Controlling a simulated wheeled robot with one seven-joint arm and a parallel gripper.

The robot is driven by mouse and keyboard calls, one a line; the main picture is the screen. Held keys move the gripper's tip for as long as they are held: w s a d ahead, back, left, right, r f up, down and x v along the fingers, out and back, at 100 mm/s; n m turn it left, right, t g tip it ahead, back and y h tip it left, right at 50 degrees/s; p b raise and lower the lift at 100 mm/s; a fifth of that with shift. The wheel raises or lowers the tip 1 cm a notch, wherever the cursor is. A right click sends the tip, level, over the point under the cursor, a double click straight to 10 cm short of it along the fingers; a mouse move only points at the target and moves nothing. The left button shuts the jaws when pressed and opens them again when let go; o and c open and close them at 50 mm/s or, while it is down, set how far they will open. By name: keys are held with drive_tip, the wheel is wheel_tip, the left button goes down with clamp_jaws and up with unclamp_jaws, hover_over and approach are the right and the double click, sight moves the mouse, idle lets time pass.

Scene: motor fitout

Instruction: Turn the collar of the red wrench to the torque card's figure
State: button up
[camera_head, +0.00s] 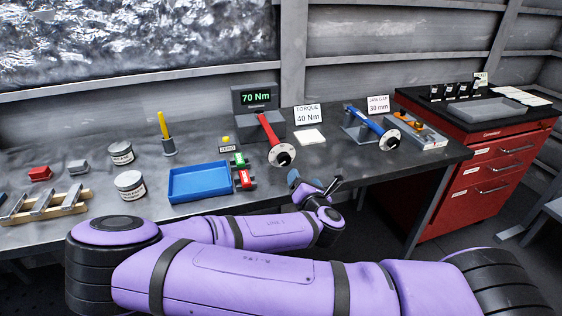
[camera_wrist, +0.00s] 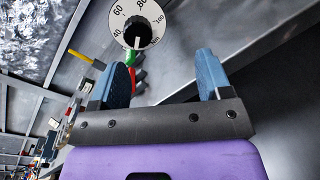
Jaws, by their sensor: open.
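The red wrench (camera_head: 268,131) rests in a dark grey stand whose display (camera_head: 256,97) reads 70 Nm. Its round dial collar (camera_head: 282,155) faces the table's front edge. The torque card (camera_head: 308,115) reads 40 Nm. In the wrist view the white dial face (camera_wrist: 121,19), with 40, 60, 80 and 100 and a dark centre, is beyond my fingers at the upper left; I cannot tell its setting. My gripper (camera_head: 315,184) is open and empty, in front of and to the right of the collar, apart from it. Its two blue fingers (camera_wrist: 162,65) show wide apart.
A blue tool (camera_head: 368,122) with a similar dial stands right, by a jaw gap card (camera_head: 378,104) reading 30 mm. Green and red blocks (camera_head: 243,179) and a blue tray (camera_head: 199,182) lie left of the collar. A red cabinet (camera_head: 480,160) stands right.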

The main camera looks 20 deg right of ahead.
sight(286, 161)
drive_tip(key=w+n, duration=0.1)
drive_tip(key=w, duration=0.2)
drive_tip(key=w+a+n+y, duration=0.1)
drive_tip(key=w, duration=0.3)
drive_tip(key=w+a, duration=0.1)
drive_tip(key=w, duration=0.2)
drive_tip(key=shift+w+a+r+n+t+y, duration=0.1)
drive_tip(key=shift+w+r+n+t+y, duration=0.2)
drive_tip(key=shift+w+r+n+y, duration=0.1)
drive_tip(key=shift+c, duration=0.4)
drive_tip(key=c, duration=0.8)
drive_tip(key=shift+c, duration=0.2)
drive_tip(key=shift+m, duration=0.4)
drive_tip(key=m, duration=1.1)
drive_tip(key=shift+s+f, duration=0.1)
